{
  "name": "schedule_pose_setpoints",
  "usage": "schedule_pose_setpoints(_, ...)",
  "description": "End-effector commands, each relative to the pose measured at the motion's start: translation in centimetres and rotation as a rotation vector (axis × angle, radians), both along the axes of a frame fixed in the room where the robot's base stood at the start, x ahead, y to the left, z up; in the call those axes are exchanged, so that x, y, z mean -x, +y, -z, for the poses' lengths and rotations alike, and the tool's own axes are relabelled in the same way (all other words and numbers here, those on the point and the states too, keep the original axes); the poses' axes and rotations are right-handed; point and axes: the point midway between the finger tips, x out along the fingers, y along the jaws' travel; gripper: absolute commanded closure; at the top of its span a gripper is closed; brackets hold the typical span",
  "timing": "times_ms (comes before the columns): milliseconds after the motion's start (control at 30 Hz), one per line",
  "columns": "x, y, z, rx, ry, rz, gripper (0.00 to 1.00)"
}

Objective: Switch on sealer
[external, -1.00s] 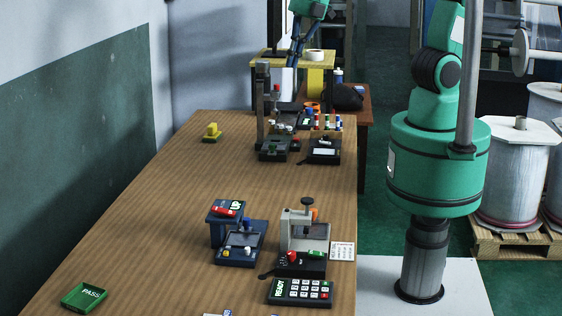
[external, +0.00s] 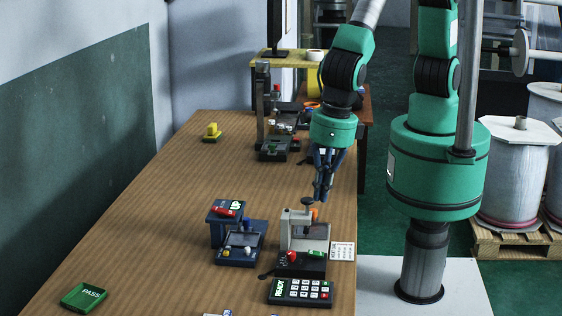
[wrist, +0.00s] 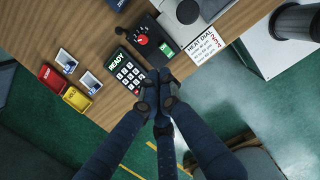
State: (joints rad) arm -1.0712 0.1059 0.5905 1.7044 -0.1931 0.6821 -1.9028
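The sealer (external: 318,232) is a grey press with a black knob on top. Its black front base carries a red dial (external: 291,256) and a green part (external: 317,253), perhaps a switch. In the wrist view the red dial (wrist: 143,40) and the green part (wrist: 165,47) show above the fingertips. My gripper (external: 322,198) hangs, fingers down, above the sealer's upper right side in the external view. In the wrist view its fingers (wrist: 158,76) are drawn together with nothing seen between them, and overlap the keypad's right edge. Contact is not visible.
A READY keypad (external: 300,291) lies in front of the sealer and a HEAT DIAL card (external: 342,251) to its right. A blue device (external: 241,242) stands left. A green PASS block (external: 84,297) lies at front left. The table's middle is clear.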

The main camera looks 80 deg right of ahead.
Motion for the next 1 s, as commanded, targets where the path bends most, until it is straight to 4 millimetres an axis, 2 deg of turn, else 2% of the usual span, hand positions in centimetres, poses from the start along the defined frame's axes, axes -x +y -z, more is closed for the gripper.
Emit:
schedule_pose_setpoints(567, 0.3, 0.3, 0.8, 0.005, 0.001, -0.022, 1.0)
schedule_pose_setpoints(767, 0.1, 0.3, 2.3, 0.006, 0.001, -0.02, 1.0)
schedule_pose_setpoints(1000, -0.4, 0.3, 5.6, 0.006, 0.002, -0.02, 1.0)
